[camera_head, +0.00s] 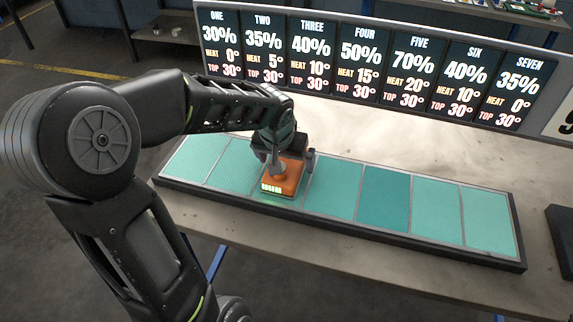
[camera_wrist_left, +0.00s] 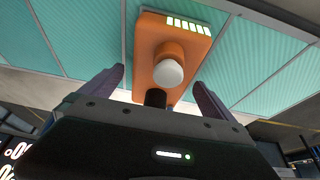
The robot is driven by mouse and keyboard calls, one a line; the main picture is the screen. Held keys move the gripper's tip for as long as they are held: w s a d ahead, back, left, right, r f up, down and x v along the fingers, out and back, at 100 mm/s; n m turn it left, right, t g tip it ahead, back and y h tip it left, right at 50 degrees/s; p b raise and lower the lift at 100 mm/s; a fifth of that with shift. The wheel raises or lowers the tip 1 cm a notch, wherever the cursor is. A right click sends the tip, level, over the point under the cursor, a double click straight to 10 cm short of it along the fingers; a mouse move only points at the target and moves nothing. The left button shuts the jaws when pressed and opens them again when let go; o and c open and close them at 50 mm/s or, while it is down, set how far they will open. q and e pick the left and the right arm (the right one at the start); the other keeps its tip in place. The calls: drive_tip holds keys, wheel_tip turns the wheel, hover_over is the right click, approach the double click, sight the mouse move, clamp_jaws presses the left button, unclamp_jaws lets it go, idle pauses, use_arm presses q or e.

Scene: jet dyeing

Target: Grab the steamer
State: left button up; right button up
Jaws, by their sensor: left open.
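The steamer (camera_head: 285,181) is an orange block with a pale round knob and a lit strip of bars along one edge. It sits on the teal panel strip (camera_head: 437,206), around the third panel from the left. My left gripper (camera_head: 284,160) is above it. In the left wrist view the steamer (camera_wrist_left: 173,62) lies ahead, and the open fingers of the left gripper (camera_wrist_left: 158,85) stand on either side of its knob end, apart from it. The exact height of the fingers over the steamer is hard to tell. My right gripper is not in view.
A black display board (camera_head: 375,65) with seven labelled columns stands behind the strip. The strip has a dark raised frame on a grey table (camera_head: 340,135). A dark object (camera_head: 562,235) is at the right edge. The table between strip and board is clear.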

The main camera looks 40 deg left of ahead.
use_arm(q)
drive_tip(key=c, duration=2.1)
drive_tip(key=shift+w+r, duration=0.1)
drive_tip(key=shift+r, duration=0.05)
